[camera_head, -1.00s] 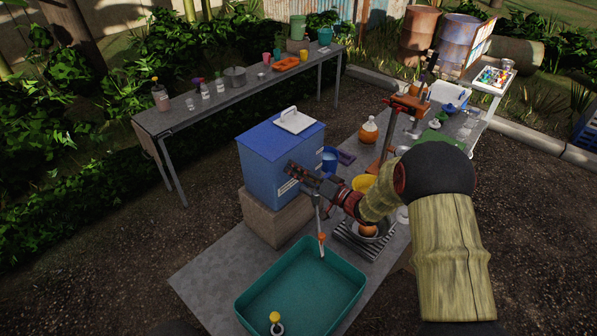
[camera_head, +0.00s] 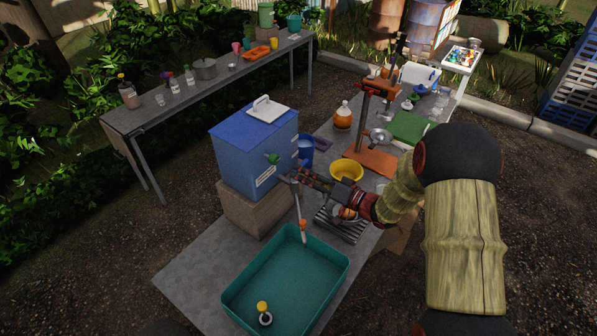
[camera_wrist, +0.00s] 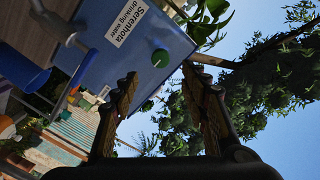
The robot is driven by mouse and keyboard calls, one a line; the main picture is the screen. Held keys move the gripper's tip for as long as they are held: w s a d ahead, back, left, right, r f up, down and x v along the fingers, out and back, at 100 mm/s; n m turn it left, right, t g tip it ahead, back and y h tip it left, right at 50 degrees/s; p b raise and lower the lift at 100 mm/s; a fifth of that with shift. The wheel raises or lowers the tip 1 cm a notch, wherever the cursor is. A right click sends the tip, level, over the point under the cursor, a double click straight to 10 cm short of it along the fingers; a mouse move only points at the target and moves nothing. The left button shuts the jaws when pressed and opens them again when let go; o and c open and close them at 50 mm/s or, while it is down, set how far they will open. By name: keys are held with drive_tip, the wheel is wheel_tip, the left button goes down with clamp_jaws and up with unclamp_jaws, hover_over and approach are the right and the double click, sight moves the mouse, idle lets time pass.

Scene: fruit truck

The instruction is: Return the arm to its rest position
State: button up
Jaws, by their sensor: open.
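My gripper (camera_head: 292,179) is open and empty, with nothing between its two fingers in the wrist view (camera_wrist: 159,72). My arm comes in from the right and is bent, with the gripper reaching left, by the lower right of a blue water box (camera_head: 240,160). A thin grey spout (camera_head: 299,208) with an orange end hangs just below the gripper, over a teal basin (camera_head: 285,285).
A yellow bowl (camera_head: 346,170), an orange stand (camera_head: 371,158) and a striped rack (camera_head: 345,226) are close to my forearm. An orange-filled jug (camera_head: 342,117) stands behind. A long grey table (camera_head: 170,112) is at the back left. Open ground lies at the left (camera_head: 90,240).

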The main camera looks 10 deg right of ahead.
idle(0.5)
drive_tip(key=d+f+g+h, duration=0.2)
drive_tip(key=d+f+h, duration=0.55)
drive_tip(key=f, duration=0.45)
drive_tip(key=s+d+f+g+h+b, duration=0.25)
drive_tip(key=s+d+h, duration=0.4)
drive_tip(key=d, duration=0.45)
drive_tip(key=s+a+r+g+b, duration=0.1)
drive_tip(key=s+r+g+b, duration=0.15)
drive_tip(key=s, duration=0.55)
drive_tip(key=s+r+g+b, duration=0.2)
drive_tip(key=s+r, duration=0.1)
drive_tip(key=s, duration=0.5)
drive_tip(key=s+a+r+t+y+b, duration=0.1)
drive_tip(key=s+a+r+t+b, duration=0.1)
drive_tip(key=s+a+r+b, duration=0.4)
drive_tip(key=s+a+b, duration=0.5)
drive_tip(key=s, duration=0.2)
drive_tip(key=shift+y, duration=0.3)
